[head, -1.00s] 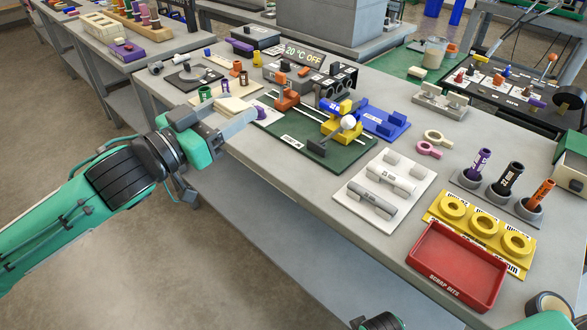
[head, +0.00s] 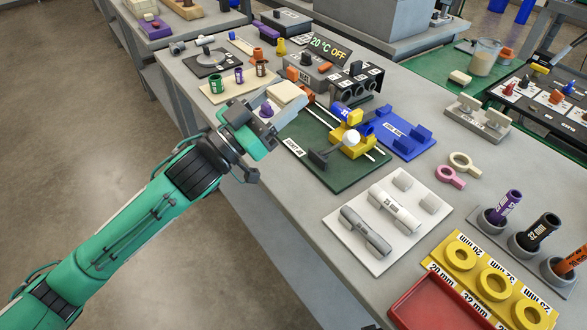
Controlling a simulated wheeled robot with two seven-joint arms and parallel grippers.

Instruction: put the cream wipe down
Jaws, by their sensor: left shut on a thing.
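The cream wipe (head: 285,91) is a pale, flat block at the tip of my left gripper (head: 285,107). The gripper is shut on it, and its near finger covers part of the wipe. The wipe is by the left end of the dark green board (head: 339,176), near the orange clamp part. I cannot tell whether it touches anything below. My right gripper is out of view.
The grey heater box (head: 300,80) is behind. A white pipe tray (head: 369,252) and red bin (head: 408,312) sit nearer.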

